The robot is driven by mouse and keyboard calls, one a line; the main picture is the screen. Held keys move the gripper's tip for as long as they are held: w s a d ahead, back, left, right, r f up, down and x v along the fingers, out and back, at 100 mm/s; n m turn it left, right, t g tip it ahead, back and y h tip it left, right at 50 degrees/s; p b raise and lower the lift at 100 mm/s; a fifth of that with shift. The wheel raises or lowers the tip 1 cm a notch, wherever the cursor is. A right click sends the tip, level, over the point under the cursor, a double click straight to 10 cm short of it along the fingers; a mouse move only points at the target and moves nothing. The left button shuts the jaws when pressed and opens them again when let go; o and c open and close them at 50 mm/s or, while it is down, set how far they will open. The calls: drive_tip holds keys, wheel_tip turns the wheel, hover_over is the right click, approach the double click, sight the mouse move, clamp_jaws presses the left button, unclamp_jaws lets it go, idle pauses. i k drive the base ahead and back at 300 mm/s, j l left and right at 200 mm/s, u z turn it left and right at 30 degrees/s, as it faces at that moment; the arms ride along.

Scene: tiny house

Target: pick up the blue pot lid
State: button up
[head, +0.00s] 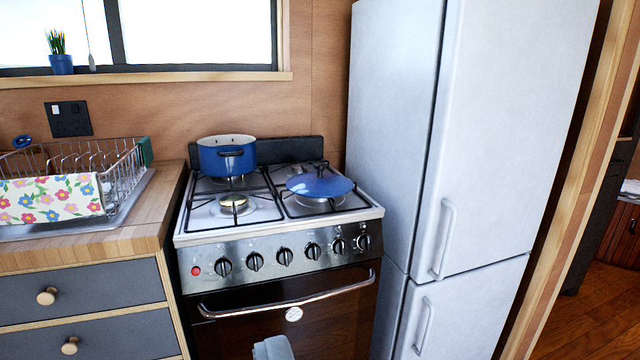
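A blue pot (226,156) without a lid stands on the back left burner. My gripper (272,347) shows only as a small grey piece at the bottom edge, in front of the oven door. It is below and well apart from the lid. Its fingers cannot be made out, and nothing is visibly held.
The stove (278,232) has a row of knobs and an oven handle (290,306) facing me. A tall white fridge (470,140) stands close on its right. A wooden counter (130,238) with a wire dish rack (120,165) and floral cloth is on its left. The front left burner (233,203) is uncovered.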

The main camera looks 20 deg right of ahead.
sight(319, 184)
drive_tip(key=i+l, duration=0.15)
drive_tip(key=i, duration=0.35)
drive_tip(key=i+l, duration=0.1)
drive_tip(key=i, duration=0.4)
drive_tip(key=i+l, duration=0.15)
drive_tip(key=i, duration=0.35)
drive_tip(key=z, duration=0.05)
